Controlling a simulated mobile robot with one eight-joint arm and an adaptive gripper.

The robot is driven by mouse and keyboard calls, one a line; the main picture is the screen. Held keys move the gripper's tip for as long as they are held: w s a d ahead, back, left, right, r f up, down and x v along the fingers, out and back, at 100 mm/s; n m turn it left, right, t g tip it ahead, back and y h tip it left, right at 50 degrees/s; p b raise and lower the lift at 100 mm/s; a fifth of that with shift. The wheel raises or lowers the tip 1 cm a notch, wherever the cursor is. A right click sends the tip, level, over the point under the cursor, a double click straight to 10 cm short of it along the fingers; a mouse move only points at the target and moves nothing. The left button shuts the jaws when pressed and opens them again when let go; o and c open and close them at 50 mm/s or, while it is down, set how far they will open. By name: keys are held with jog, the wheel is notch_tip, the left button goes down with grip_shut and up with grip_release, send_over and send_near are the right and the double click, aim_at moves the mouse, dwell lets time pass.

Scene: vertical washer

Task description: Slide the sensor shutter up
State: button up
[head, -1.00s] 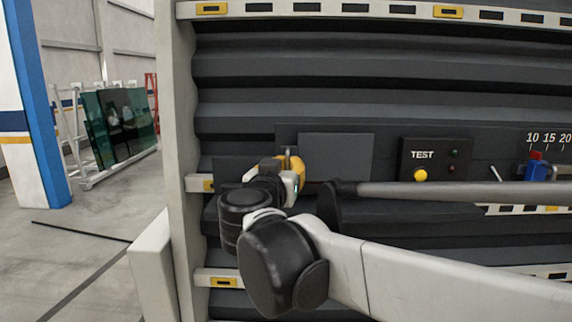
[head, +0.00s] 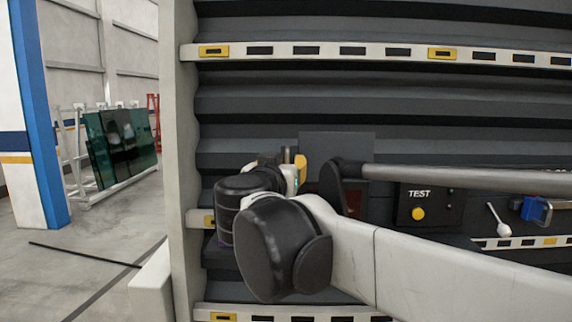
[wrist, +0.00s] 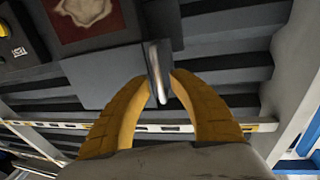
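The sensor shutter is a flat dark grey plate (head: 337,150) on the ribbed washer wall, raised above a dark red window (head: 354,197) that is partly hidden by my arm. In the wrist view, turned about upside down, the shutter plate (wrist: 98,75) lies beside the red window with a pale patch (wrist: 85,18). A metal handle (wrist: 158,72) stands out at the shutter's side. In the head view, my gripper (head: 295,168) is mostly hidden behind my own wrist.
A TEST box (head: 431,204) with a yellow button is right of the window, under my arm. Further right are a white lever (head: 496,217) and a blue clamp-like part (head: 535,209). A pale post (head: 178,130) edges the washer on the left.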

jog(key=shift+s, duration=0.1)
jog(key=v, duration=1.2)
jog(key=s+d+f+g+b, duration=0.1)
jog(key=d+f+g+b, duration=0.1)
jog(key=d+f+b, duration=0.75)
jog(key=s+d+f+g+h+b, duration=0.1)
jog(key=s+d+f+g+b, duration=0.2)
jog(key=f, duration=1.2)
jog(key=d+f+g+b, duration=0.2)
jog(key=d+f+b, duration=0.2)
jog(key=f+b, duration=0.65)
jog(key=s+d+f+n+g+y+b, duration=0.1)
jog(key=s+f+b, duration=0.2)
jog(key=f, duration=1.1)
jog(key=s+d+f+g+y+b, duration=0.1)
jog(key=s+f+b, duration=0.3)
jog(key=f+b, duration=0.6)
jog(key=s+d+f+n+g+y+b, duration=0.1)
jog(key=f+b, duration=0.6)
jog(key=f, duration=1)
jog(key=s+d+y, duration=0.1)
jog(key=s+y, duration=0.1)
jog(key=s, duration=0.1)
jog(key=shift+d+f+n, duration=0.2)
jog(key=shift+f+n, duration=0.1)
